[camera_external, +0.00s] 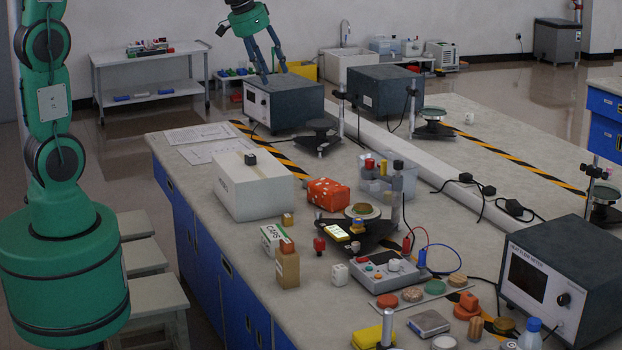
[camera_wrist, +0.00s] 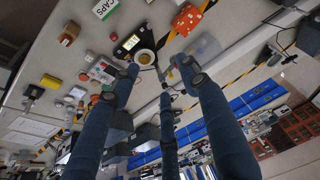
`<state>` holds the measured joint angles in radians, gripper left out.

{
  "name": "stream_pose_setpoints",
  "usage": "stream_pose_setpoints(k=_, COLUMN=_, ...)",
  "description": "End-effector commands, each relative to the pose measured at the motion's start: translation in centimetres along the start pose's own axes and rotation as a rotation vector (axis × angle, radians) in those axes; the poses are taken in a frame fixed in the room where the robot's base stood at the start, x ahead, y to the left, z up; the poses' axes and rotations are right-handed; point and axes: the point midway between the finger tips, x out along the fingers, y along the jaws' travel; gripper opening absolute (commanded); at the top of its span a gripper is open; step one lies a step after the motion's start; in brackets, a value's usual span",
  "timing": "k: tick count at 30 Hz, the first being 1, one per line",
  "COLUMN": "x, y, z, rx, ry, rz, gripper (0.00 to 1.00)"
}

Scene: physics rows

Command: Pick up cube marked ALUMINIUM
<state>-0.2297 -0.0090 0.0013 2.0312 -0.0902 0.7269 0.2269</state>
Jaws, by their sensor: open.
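No marking reading ALUMINIUM is legible in either view. Several small blocks are candidates: a white cube (camera_external: 340,274) in front of the black stand, a dark cube (camera_external: 251,159) on the white box, and a tan cube (camera_external: 287,219) behind the CAPS box. More small blocks sit at the clear bin, one of them grey (camera_external: 398,165). My gripper (camera_external: 272,73) is open and empty, high at the back of the bench by a dark instrument. In the wrist view its spread fingers (camera_wrist: 160,80) hold nothing, and the bench lies beyond them.
A white box (camera_external: 254,190), orange box (camera_external: 328,193), CAPS box (camera_external: 272,240) and clear bin (camera_external: 404,182) stand mid-bench. Dark instruments (camera_external: 284,104) stand at the back, and a meter (camera_external: 560,280) at right. Cables and stands clutter the right. Papers (camera_external: 198,133) lie flat at back left.

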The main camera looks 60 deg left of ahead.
Motion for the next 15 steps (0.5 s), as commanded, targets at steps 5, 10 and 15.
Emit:
stream_pose_setpoints(k=5, x=3.8, y=-2.8, z=-3.0, rx=-0.012, ry=-0.016, rz=-0.004, gripper=0.45)
stream_pose_setpoints(k=10, x=7.6, y=-5.5, z=-5.3, rx=-0.021, ry=-0.026, rz=-0.007, gripper=0.45)
stream_pose_setpoints(k=15, x=11.7, y=-8.4, z=-7.2, rx=-0.032, ry=-0.037, rz=-0.01, gripper=0.45)
